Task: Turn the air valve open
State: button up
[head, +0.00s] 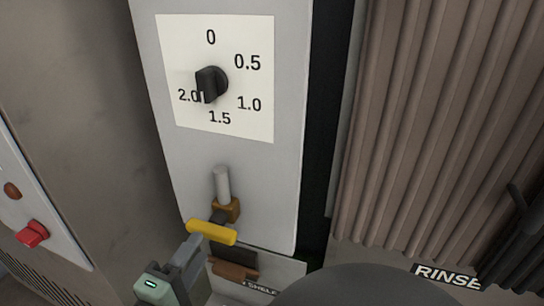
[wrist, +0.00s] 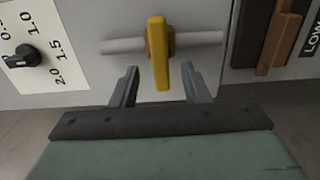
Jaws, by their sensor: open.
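The air valve has a yellow lever (head: 211,232) on a brass body (head: 227,209) with a grey pipe (head: 222,185). The wrist view shows the yellow lever (wrist: 158,60) lying crosswise to the pipe (wrist: 120,45). My gripper (wrist: 162,82) is open, its two dark fingers on either side of the lever's free end in that picture, with gaps on both sides. Whether the lever is between them in depth is hard to tell. In the head view my gripper (head: 196,246) is just below and left of the lever, partly overlapping it.
A black dial knob (head: 211,84) on a numbered white plate (head: 255,88) is above the valve. A brown-and-black fitting (head: 234,262) sits close below the lever. A red button (head: 32,233) is at left. Ribbed brown panels (head: 430,120) stand at right.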

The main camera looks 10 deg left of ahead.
aim_at(214, 226)
jog(key=w, duration=0.8)
jog(key=shift+d, duration=0.4)
jog(key=c, duration=0.8)
